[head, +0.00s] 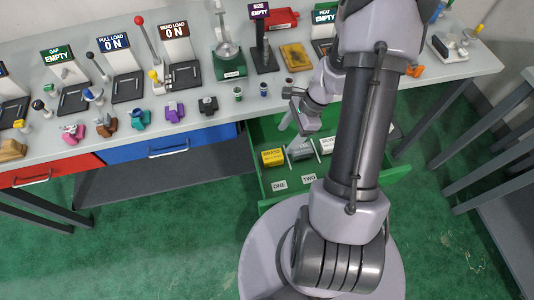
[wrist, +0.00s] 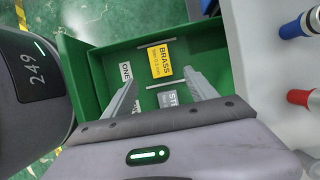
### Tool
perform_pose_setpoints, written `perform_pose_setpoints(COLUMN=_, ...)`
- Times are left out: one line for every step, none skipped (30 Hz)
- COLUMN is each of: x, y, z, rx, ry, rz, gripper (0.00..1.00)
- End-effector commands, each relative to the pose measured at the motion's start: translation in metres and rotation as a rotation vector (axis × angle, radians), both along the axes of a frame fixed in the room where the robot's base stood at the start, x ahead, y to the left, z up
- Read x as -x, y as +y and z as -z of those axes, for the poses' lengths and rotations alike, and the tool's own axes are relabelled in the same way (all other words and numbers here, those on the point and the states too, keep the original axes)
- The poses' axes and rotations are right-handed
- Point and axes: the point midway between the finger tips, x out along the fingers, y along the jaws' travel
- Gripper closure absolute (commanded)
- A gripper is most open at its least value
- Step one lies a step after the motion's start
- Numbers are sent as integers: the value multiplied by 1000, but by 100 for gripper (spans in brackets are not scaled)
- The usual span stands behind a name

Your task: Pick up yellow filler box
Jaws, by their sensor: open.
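The yellow filler box (head: 272,157) lies in the left compartment of the open green drawer. In the wrist view the yellow box (wrist: 160,60) shows a label reading BRASS and lies just beyond the fingertips. My gripper (head: 298,125) is above the drawer, apart from the box. In the wrist view my gripper (wrist: 162,78) is open, with nothing between its fingers. A grey box (head: 300,152) lies in the compartment to the right. It is partly hidden behind my gripper in the wrist view (wrist: 168,99).
The green drawer (head: 265,190) has thin dividers and labels ONE (head: 279,185) and TWO (head: 309,179). A white box (head: 326,145) lies farther right, beside my arm. The grey bench (head: 205,140) above carries several fixtures and small coloured parts. A blue drawer (head: 170,149) is shut.

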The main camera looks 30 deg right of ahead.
Motion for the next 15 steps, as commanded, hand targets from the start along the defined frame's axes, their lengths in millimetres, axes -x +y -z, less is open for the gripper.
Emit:
perform_pose_setpoints(x=-1, y=6, z=21, rx=-3, ry=3, rz=-2, gripper=34)
perform_pose_setpoints(x=-2, y=10, z=30, rx=-2, ry=3, rz=-2, gripper=34)
perform_pose_setpoints(x=-3, y=14, z=40, rx=-2, ry=2, rz=-2, gripper=34)
perform_pose_setpoints(x=-4, y=17, z=47, rx=-1, ry=1, rz=-4, gripper=34)
perform_pose_setpoints(x=-5, y=19, z=52, rx=-2, ry=2, rz=-2, gripper=34)
perform_pose_setpoints(x=-6, y=22, z=59, rx=0, ry=1, rz=-3, gripper=34)
perform_pose_setpoints(x=-7, y=24, z=62, rx=0, ry=0, rz=-2, gripper=34)
perform_pose_setpoints(x=-7, y=25, z=65, rx=0, ry=0, rz=-3, gripper=34)
perform_pose_setpoints(x=-7, y=26, z=67, rx=0, ry=0, rz=-3, gripper=34)
perform_pose_setpoints(x=-8, y=27, z=70, rx=0, ry=0, rz=-2, gripper=34)
perform_pose_setpoints(x=-8, y=29, z=75, rx=0, ry=0, rz=-3, gripper=34)
perform_pose_setpoints(x=-9, y=32, z=83, rx=0, ry=0, rz=-2, gripper=34)
perform_pose_setpoints(x=-9, y=34, z=90, rx=1, ry=0, rz=-3, gripper=34)
perform_pose_setpoints(x=-10, y=36, z=97, rx=0, ry=0, rz=-4, gripper=34)
perform_pose_setpoints(x=-10, y=39, z=104, rx=0, ry=0, rz=-4, gripper=34)
